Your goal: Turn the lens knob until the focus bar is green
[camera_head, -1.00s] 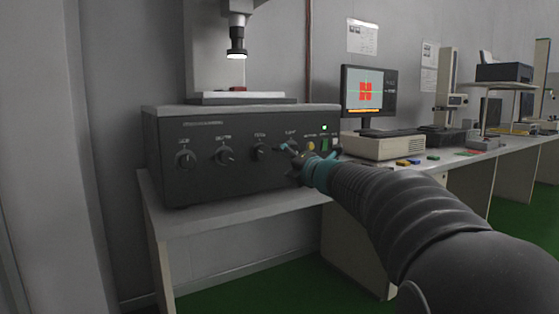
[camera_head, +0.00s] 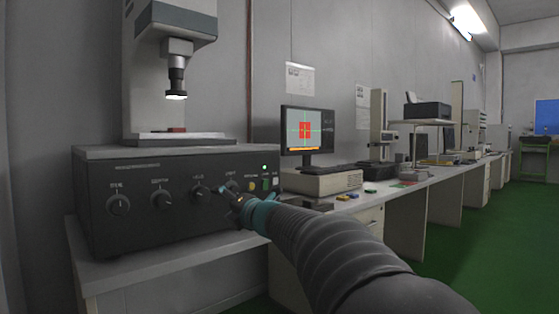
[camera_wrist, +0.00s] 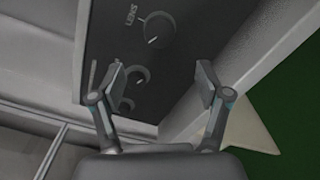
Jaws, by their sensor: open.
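The lens knob (camera_head: 200,195) is a dark round knob with a pale pointer line on the front of a black control box (camera_head: 150,228). The wrist view shows it at the top (camera_wrist: 158,30), beside its "LENS" label. My gripper (camera_head: 230,196) is open and empty, just right of the lens knob in the head view. In the wrist view its fingers (camera_wrist: 161,80) are spread below the lens knob in the picture and apart from it. The monitor (camera_head: 307,136) shows a red shape with green cross lines. The focus bar (camera_head: 303,149) along its bottom is orange.
Other knobs (camera_head: 162,200) sit on the same panel, with a green lamp (camera_head: 264,167) at its right. A microscope head (camera_head: 176,75) stands above the box. A beige unit (camera_head: 320,181) and small coloured blocks (camera_head: 345,196) lie right of it on the bench.

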